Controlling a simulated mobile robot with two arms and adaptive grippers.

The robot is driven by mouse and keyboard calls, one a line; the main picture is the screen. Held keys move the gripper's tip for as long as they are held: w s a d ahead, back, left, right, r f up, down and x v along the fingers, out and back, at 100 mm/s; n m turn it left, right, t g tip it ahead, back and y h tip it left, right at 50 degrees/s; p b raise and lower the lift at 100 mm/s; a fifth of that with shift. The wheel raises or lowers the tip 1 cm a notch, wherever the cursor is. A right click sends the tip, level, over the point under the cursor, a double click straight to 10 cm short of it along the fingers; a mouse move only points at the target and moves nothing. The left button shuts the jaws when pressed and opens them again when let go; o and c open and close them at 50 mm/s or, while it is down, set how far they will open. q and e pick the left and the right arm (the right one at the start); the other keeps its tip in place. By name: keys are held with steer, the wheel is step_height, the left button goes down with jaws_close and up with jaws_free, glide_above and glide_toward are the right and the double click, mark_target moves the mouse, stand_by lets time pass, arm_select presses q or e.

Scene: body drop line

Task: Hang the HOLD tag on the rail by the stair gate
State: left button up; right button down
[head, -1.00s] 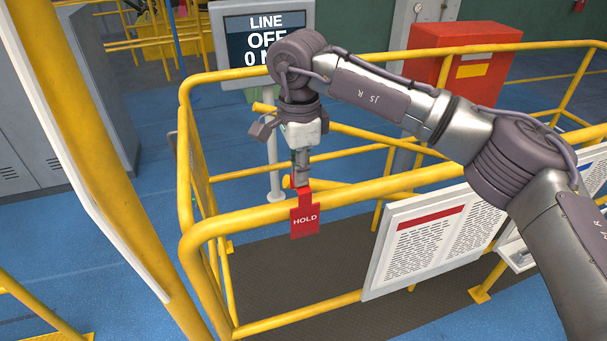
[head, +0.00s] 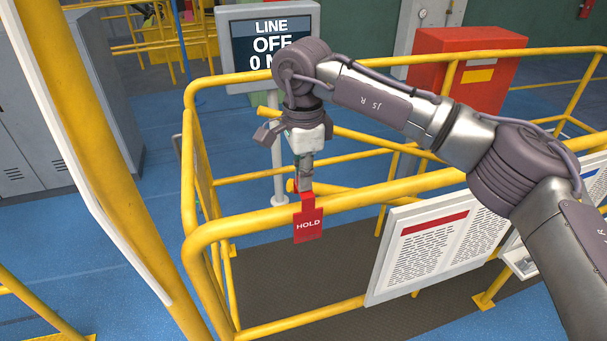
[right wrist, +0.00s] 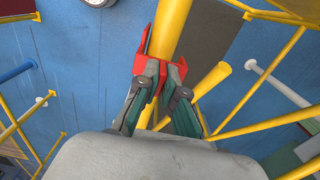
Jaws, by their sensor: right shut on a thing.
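The red HOLD tag (head: 308,224) hangs upright at the near top yellow rail (head: 410,183), its lettered face in front of the rail. My right gripper (head: 304,186) is shut on the tag's upper part, just above the rail. In the right wrist view the tag (right wrist: 143,62) shows red on both sides of the rail (right wrist: 170,30), between the fingertips of my right gripper (right wrist: 158,82). Whether the tag's top rests on the rail I cannot tell. My left gripper is out of view.
A white text board (head: 425,245) hangs on the rail to the right. A screen reading LINE OFF (head: 268,45) stands behind the railing. A thick yellow post (head: 95,130) rises at the left. A red box (head: 468,75) and grey lockers (head: 105,90) stand farther back.

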steer(key=shift+f+b, duration=1.25)
steer(key=shift+f, duration=0.55)
steer(key=c, duration=1.2)
jaws_free()
steer(key=shift+r+p, duration=1.8)
steer(key=shift+r, duration=1.2)
steer(key=shift+f, duration=0.1)
